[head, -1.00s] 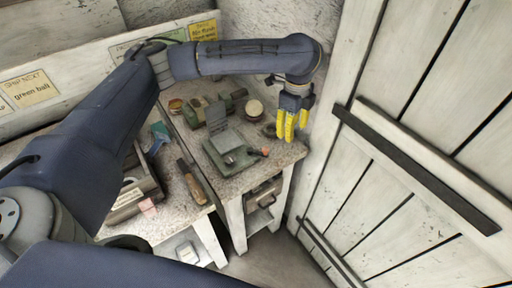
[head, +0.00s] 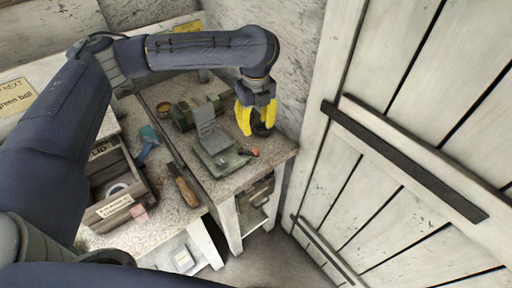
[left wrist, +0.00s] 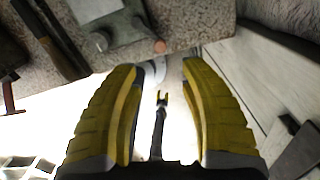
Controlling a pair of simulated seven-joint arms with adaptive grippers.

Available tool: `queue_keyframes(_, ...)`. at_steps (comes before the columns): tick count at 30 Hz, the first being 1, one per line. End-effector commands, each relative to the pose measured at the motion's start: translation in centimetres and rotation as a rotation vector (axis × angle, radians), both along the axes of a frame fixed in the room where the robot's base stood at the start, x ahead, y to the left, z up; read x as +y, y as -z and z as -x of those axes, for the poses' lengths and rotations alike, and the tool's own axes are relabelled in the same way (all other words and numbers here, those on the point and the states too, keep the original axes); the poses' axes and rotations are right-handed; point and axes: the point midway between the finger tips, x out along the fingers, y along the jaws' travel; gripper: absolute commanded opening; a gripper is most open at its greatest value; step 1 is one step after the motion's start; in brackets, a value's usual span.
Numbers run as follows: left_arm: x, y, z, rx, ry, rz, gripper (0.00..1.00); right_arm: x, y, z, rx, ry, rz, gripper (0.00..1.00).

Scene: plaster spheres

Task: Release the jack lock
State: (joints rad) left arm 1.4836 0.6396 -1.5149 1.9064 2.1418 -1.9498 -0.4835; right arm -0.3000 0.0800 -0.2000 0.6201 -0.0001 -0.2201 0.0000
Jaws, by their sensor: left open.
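The jack (head: 214,147) stands on the speckled bench top, with a green-grey base and an upright grey plate. A short lever with an orange-red tip (head: 254,152) sticks out on its right. The jack's edge also shows at the top of the left wrist view (left wrist: 112,27), with the orange tip (left wrist: 160,46) just beyond my fingers. My left gripper (head: 256,122) is open and empty, its yellow fingers pointing down above and behind the lever tip, apart from it in the picture. Its spread fingers fill the left wrist view (left wrist: 160,75). My right gripper does not show clearly.
A wooden-handled tool (head: 183,186) lies left of the jack. A wooden box (head: 117,185) and a teal brush (head: 149,138) are farther left. A green block-like item (head: 195,108) stands behind the jack. The white plank door (head: 400,170) closes off the right side.

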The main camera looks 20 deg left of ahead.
Motion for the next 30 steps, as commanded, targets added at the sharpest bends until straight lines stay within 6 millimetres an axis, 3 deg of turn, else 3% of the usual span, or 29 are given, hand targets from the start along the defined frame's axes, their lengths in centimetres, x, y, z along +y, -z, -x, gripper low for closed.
queue_keyframes(6, 0.0, 3.9, 0.1, 0.004, -0.003, 0.001, 0.43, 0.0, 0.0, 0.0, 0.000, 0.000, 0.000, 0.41)
queue_keyframes(16, 0.0, 8.7, 0.0, 0.002, -0.002, 0.001, 0.43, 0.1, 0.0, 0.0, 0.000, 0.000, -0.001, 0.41)
queue_keyframes(21, 0.0, 10.2, 0.0, 0.000, -0.002, 0.001, 0.43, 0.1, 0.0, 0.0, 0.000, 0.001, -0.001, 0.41)
queue_keyframes(30, 0.0, 11.1, 0.0, -0.001, -0.002, 0.001, 0.43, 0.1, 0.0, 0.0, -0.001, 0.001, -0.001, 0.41)
